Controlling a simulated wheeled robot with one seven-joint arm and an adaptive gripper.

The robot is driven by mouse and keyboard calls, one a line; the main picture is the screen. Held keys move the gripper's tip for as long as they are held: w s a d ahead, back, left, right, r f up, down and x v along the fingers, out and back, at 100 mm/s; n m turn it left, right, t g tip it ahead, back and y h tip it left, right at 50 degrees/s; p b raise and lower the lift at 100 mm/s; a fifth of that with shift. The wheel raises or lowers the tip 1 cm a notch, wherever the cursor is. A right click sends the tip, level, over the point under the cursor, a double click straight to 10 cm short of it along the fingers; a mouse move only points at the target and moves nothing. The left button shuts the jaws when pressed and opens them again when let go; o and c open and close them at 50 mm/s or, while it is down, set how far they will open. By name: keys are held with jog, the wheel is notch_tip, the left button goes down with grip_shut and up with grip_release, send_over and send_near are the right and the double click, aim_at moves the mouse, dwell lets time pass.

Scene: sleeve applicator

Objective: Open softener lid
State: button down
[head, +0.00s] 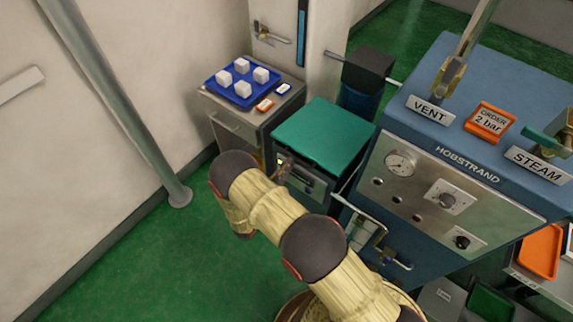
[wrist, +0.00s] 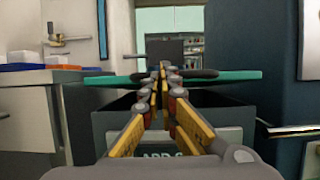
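The softener lid appears to be the flat teal lid (head: 322,138) on top of a dark box (head: 305,180) in the head view. In the wrist view the lid (wrist: 235,75) shows nearly edge-on, looking level, with dark rounded pieces at its front edge on both sides of my fingers. My gripper (wrist: 161,72) has its fingers close together, at the height of the lid's front edge. I cannot tell whether the fingertips touch it. In the head view my gripper (head: 284,166) is at the box's front, partly hidden by my arm.
Left of the box, a cabinet (head: 235,132) holds a blue tray (head: 219,86) with several white cubes. The blue HOBSTRAND machine (head: 440,155) stands close on the right, with a metal handle frame (head: 362,228) near the box. Green floor (head: 170,260) is open at left.

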jog(key=shift+w+d+r, duration=0.1)
jog(key=shift+w+d, duration=0.05)
jog(key=shift+d, duration=0.25)
jog(key=r+g+p, duration=0.1)
jog(key=r+p, duration=0.2)
jog(key=w+d+r+g+y+p, duration=0.1)
jog(key=r+p, duration=0.3)
jog(key=r+g+y+p, duration=0.1)
jog(key=r+p, duration=0.2)
jog(key=p, duration=0.1)
jog(key=shift+w+d+r, duration=0.3)
jog(key=shift+d+r, duration=0.05)
jog(key=shift+r, duration=0.05)
jog(key=w+d+r+g+y+p, duration=0.1)
jog(key=w+d+r+g+p, duration=0.15)
jog(key=r+p, duration=0.35)
jog(key=w+d+r+g+y+p, duration=0.1)
jog(key=w+d+r+p, duration=0.3)
jog(key=r, duration=0.3)
jog(key=w+d+r+g+y+p, duration=0.2)
jog(key=w+d+r+p, duration=0.3)
jog(key=w+p, duration=0.3)
jog(key=w+d+r+g+y+p, duration=0.2)
jog(key=w+d+r+p, duration=0.4)
jog(key=w, duration=0.4)
jog(key=shift+d+p, duration=0.6)
jog(key=shift+p, duration=0.35)
jog(key=shift+a+r, duration=0.1)
